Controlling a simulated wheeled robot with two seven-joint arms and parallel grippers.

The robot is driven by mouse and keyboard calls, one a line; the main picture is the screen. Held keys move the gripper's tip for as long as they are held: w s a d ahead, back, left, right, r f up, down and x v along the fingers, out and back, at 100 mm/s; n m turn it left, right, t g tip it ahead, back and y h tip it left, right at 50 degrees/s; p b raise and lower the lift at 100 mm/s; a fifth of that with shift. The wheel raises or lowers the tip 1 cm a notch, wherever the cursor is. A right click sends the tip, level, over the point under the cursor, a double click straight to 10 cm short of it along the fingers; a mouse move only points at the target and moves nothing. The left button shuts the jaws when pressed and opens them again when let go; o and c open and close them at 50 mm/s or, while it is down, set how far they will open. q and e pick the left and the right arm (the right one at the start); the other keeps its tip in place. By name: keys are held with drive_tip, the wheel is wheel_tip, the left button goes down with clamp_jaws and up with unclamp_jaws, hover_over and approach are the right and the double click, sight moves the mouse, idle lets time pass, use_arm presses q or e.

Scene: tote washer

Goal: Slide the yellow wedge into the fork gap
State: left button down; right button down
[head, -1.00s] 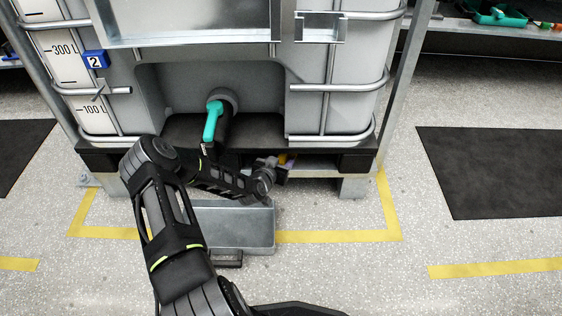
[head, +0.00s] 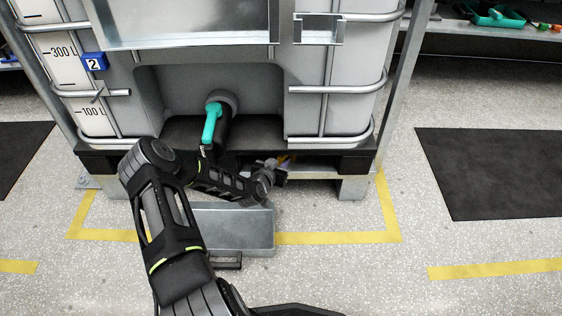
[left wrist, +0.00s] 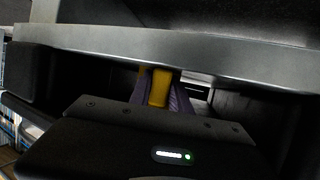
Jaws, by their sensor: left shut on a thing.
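The yellow wedge (left wrist: 159,86) is between the purplish fingers of my left gripper (left wrist: 160,97) in the left wrist view. The gripper is shut on it. In the head view only a small yellow part of the wedge (head: 284,160) shows, beside my left gripper (head: 277,167), low at the front of the tank's base. In the left wrist view a grey horizontal beam crosses above the wedge. How far the wedge reaches into the gap is hidden. My right gripper is not in view.
The big tank (head: 335,105) has a teal-handled valve (head: 211,122) overhanging my forearm. A grey metal tray (head: 240,228) stands on the floor below my wrist. Metal posts flank the tank.

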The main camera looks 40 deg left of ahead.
use_arm(q)
drive_tip(key=c, duration=1.1)
unclamp_jaws()
drive_tip(key=shift+s+d+r+p, duration=0.1)
drive_tip(key=shift+s+r+p, duration=0.2)
drive_tip(key=shift+s+p, duration=0.1)
drive_tip(key=p+v, duration=0.2)
drive_tip(key=v, duration=0.4)
drive_tip(key=shift+p, duration=0.4)
drive_tip(key=shift+s+r, duration=0.1)
drive_tip(key=shift+s, duration=0.3)
